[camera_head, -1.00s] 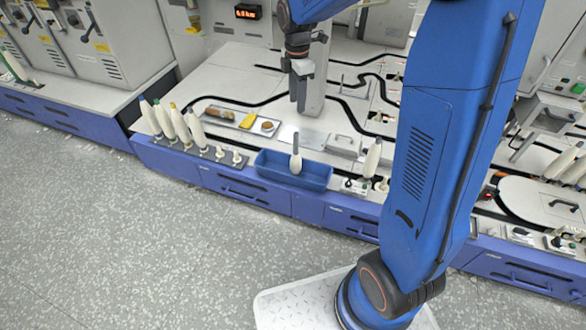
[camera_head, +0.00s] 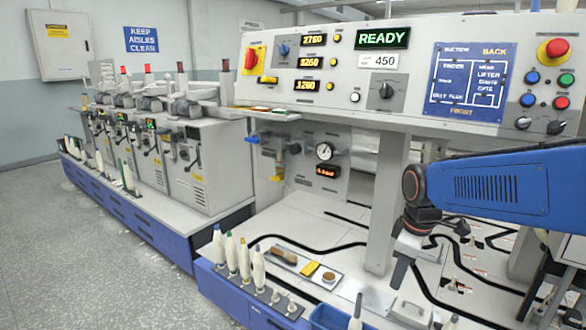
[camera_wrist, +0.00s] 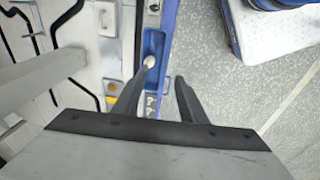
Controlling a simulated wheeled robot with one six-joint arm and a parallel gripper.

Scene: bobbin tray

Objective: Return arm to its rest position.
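My blue arm (camera_head: 490,183) reaches in from the right edge of the head view, its upper part roughly level. My gripper (camera_head: 398,272) hangs below the wrist over the bench, with its fingers pointing down. In the wrist view both dark fingers of the gripper (camera_wrist: 161,76) are spread apart with nothing between them. A pale bobbin (camera_wrist: 150,62) stands in a blue bin (camera_wrist: 152,40), seen beyond the left fingertip. The same bobbin (camera_head: 355,315) shows at the bottom of the head view, apart from the gripper.
Several bobbins (camera_head: 244,258) stand on pegs along the bench's front edge. A small tray (camera_head: 318,282) lies behind them. A post (camera_head: 385,210) and the overhead control panel (camera_head: 410,75), with a READY display, are close to the arm. Open floor (camera_head: 100,240) lies left.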

